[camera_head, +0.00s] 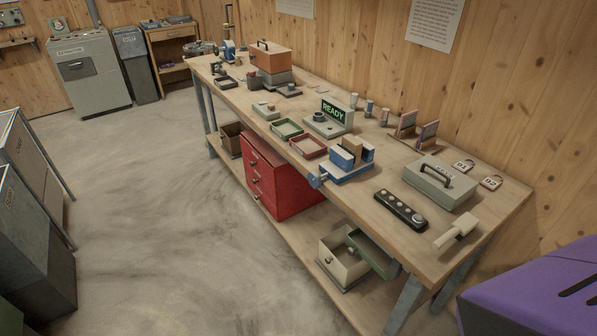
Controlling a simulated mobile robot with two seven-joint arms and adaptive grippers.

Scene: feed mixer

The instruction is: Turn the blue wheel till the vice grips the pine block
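A blue vice (351,173) stands at the front edge of the long wooden workbench, right of its middle. A light brown block (353,147), which looks like the pine block, stands upright between the vice's two jaws. I cannot tell from here whether both jaws touch it. The blue wheel (316,181) is on the vice's left end, at the bench's front edge, small in this view. Neither of my grippers is in view, and nothing is seen touching the wheel or the vice.
On the workbench (440,258), a red tray (309,147) and a green tray (287,128) lie left of the vice. A red drawer cabinet (272,178) stands below. The floor in front is clear.

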